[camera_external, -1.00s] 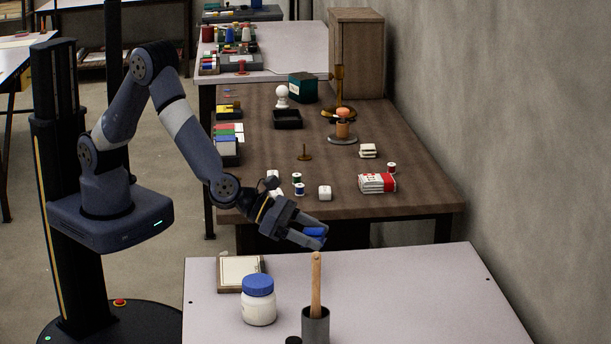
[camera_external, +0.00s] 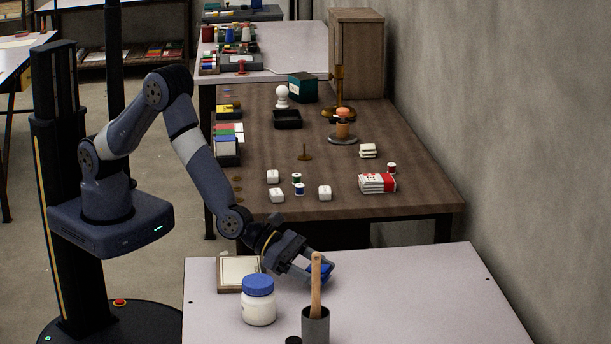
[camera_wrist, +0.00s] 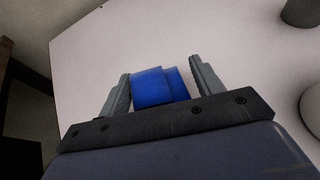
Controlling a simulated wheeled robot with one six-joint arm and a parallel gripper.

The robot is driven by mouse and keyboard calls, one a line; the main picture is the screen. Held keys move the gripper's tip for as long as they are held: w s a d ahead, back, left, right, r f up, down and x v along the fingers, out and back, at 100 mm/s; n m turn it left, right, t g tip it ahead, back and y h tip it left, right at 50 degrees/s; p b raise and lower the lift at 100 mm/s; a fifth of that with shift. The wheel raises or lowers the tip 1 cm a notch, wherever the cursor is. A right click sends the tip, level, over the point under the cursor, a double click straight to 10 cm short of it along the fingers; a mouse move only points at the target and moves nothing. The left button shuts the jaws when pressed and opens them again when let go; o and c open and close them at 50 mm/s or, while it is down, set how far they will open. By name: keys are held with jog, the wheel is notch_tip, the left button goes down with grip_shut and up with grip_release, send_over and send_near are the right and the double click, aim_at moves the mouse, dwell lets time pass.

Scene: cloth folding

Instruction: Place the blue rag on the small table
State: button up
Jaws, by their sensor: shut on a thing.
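The blue rag (camera_wrist: 153,87) is a folded blue bundle between the two fingers of my gripper (camera_wrist: 163,82) in the wrist view. In the external view the rag (camera_external: 319,270) shows at the fingertips of my gripper (camera_external: 311,272), partly behind a wooden handle. My gripper is shut on the rag, low over the pale small table (camera_external: 420,290). The tabletop also fills much of the wrist view (camera_wrist: 230,35). I cannot tell whether the rag touches the tabletop.
A white jar with a blue lid (camera_external: 258,300), a dark cup (camera_external: 316,326) holding a wooden handle (camera_external: 316,283), and a framed tile (camera_external: 237,274) stand near my gripper. The table's right side is clear. A brown workbench (camera_external: 350,190) with spools and cloths stands behind.

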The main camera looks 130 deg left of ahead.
jog(key=shift+f, duration=0.8)
jog(key=shift+f+b, duration=0.2)
jog(key=shift+b, duration=0.1)
jog(key=o, duration=1)
jog(key=shift+r, duration=0.15)
jog(key=shift+r+p, duration=0.15)
jog(key=shift+p, duration=0.3)
jog(key=b+v, duration=0.1)
jog(key=v, duration=1.1)
jog(key=shift+o, duration=0.6)
